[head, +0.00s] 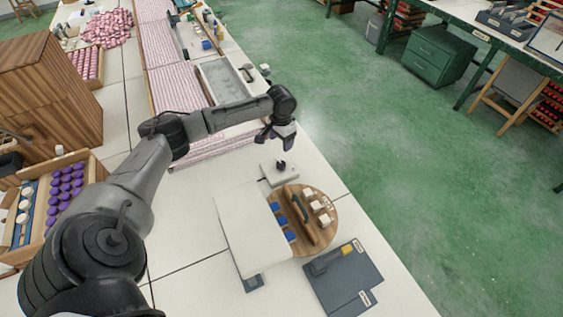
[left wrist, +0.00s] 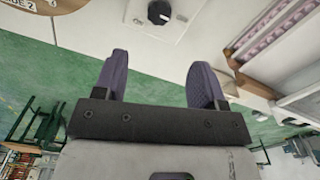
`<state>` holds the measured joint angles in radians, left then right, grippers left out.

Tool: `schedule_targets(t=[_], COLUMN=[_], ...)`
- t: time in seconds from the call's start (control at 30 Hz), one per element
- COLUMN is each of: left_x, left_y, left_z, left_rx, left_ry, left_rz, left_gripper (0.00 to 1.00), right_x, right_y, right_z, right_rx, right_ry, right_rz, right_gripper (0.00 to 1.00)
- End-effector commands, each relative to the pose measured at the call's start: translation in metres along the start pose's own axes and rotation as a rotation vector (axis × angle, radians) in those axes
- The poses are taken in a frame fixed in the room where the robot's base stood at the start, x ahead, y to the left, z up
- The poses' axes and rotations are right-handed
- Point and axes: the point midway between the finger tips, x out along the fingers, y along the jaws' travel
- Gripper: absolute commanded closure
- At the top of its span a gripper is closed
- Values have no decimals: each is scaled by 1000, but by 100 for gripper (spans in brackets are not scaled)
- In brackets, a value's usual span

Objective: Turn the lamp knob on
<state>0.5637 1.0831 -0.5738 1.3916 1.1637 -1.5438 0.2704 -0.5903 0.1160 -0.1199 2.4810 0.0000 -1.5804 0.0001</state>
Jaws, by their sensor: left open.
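The lamp knob is a small black dial (head: 281,164) on a white box (head: 270,176) on the table, just beyond a round wooden board. In the left wrist view the knob (left wrist: 159,12) shows at the top edge, with a light mark on it, on the white box face (left wrist: 138,38). My left gripper (head: 276,142) has purple fingers and hangs just above and behind the knob in the head view. In the wrist view its fingers (left wrist: 160,62) are apart with nothing between them, and the knob lies beyond their tips. My right gripper is not in view.
The round wooden board (head: 328,222) holds blue and white blocks and a brown handle-like piece. A white panel (head: 245,225) and a dark grey mat (head: 350,285) lie nearby. A grey tray (head: 224,80) is farther back. Green floor is open at right.

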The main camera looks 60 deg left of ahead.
Motion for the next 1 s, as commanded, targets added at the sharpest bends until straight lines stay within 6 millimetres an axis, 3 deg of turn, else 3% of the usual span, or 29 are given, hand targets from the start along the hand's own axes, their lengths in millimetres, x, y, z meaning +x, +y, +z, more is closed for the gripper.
schedule_targets(t=[0.5, 0.73, 1.0], left_x=[94, 118, 126], left_y=[0, 1, 0], left_z=[0, 0, 0], left_rx=[2, 3, 4], left_ry=[-1, 0, 1], left_rz=[-1, -1, -2], left_gripper=[35, 35, 35], right_x=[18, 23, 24], right_y=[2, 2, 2], right_z=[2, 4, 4], right_rx=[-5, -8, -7], right_ry=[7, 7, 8], right_rz=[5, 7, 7], right_gripper=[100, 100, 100])
